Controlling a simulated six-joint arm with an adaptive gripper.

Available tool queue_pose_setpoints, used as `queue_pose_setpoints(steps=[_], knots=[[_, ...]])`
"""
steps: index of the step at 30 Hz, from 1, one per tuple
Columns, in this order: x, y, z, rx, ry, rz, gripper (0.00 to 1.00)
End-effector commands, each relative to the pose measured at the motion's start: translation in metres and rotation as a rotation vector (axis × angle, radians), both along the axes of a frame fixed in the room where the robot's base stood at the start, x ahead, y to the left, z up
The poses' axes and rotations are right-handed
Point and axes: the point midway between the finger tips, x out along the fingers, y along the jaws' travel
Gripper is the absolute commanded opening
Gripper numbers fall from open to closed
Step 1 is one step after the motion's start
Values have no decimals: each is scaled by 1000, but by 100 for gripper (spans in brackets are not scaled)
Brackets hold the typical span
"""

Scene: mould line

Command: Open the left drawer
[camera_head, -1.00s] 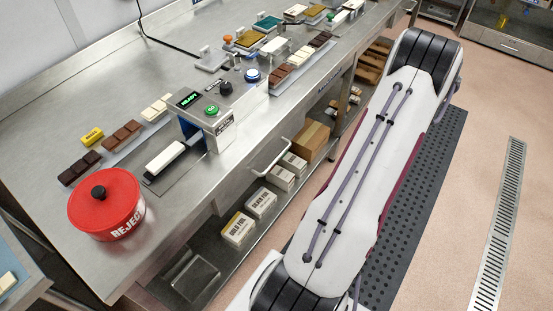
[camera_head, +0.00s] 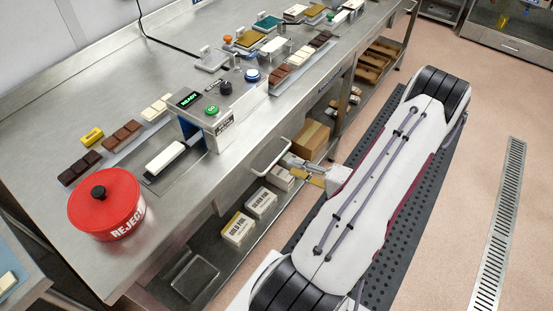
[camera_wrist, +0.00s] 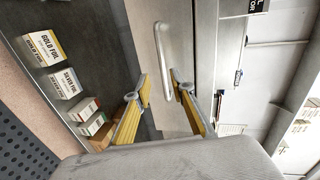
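The left drawer's metal bar handle (camera_head: 270,157) sticks out from the bench front below the worktop in the head view. In the wrist view the pale handle (camera_wrist: 166,50) runs upright ahead, on the steel drawer front (camera_wrist: 145,25). The drawer looks shut. Whether the handle is between the fingertips in depth is unclear. Nothing is held.
Below, a shelf holds a gold foil box (camera_head: 238,228), a silver foil box (camera_head: 261,203) and a cardboard box (camera_head: 310,140). The worktop above carries a red reject tub (camera_head: 107,205) and a control box (camera_head: 207,115). The floor to the right is free.

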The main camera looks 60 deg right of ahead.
Motion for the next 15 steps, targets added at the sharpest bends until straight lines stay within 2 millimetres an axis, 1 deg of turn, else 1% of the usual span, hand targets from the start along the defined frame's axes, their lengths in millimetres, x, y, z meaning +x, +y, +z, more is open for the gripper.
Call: queue_pose_setpoints(steps=[2,15], knots=[[1,-1,5,29,-18,-9,24],[1,-1,4,48,-15,-14,24]])
